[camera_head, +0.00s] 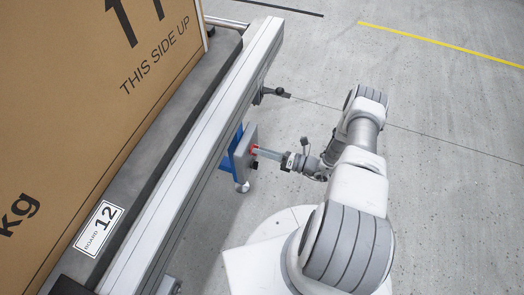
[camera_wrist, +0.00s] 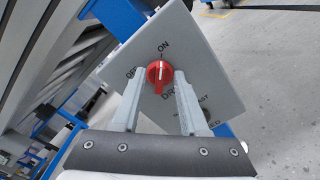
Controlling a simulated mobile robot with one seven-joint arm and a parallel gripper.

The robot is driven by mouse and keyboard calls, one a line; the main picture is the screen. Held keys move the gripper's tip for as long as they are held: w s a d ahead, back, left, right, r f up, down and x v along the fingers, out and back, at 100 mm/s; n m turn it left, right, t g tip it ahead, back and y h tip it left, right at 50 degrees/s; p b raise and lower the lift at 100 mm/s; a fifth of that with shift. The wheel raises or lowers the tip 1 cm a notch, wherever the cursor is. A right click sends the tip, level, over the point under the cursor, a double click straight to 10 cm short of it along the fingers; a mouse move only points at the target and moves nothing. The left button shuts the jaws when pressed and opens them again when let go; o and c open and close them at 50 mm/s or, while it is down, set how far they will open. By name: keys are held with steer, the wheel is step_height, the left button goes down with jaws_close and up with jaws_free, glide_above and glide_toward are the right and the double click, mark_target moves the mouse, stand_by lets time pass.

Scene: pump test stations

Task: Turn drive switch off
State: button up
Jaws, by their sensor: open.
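The drive switch is a red rotary knob (camera_wrist: 158,76) on a tilted grey panel (camera_wrist: 205,75) marked ON, OFF and DRIVE. Its pale pointer line appears to face the ON mark. My gripper (camera_wrist: 161,78) is open, with one finger on each side of the knob. I cannot tell whether the fingers touch it. In the camera_head view, my gripper (camera_head: 262,153) reaches left to the panel (camera_head: 243,160), and only a bit of red shows at the fingertips.
A conveyor with a pale side rail (camera_head: 190,150) carries a large cardboard box (camera_head: 90,90). The panel sits beside a blue bracket (camera_head: 228,163) under the rail. A dark lower control, partly hidden, is on the panel. Open grey floor (camera_head: 430,110) lies to the right.

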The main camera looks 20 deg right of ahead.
steer(key=shift+c, duration=0.3)
jaws_close()
steer(key=shift+n, duration=0.4)
steer(key=n, duration=1.7)
steer(key=shift+s+a+p, duration=0.15)
steer(key=shift+s+p, duration=0.15)
steer(key=shift+o, duration=0.3)
jaws_free()
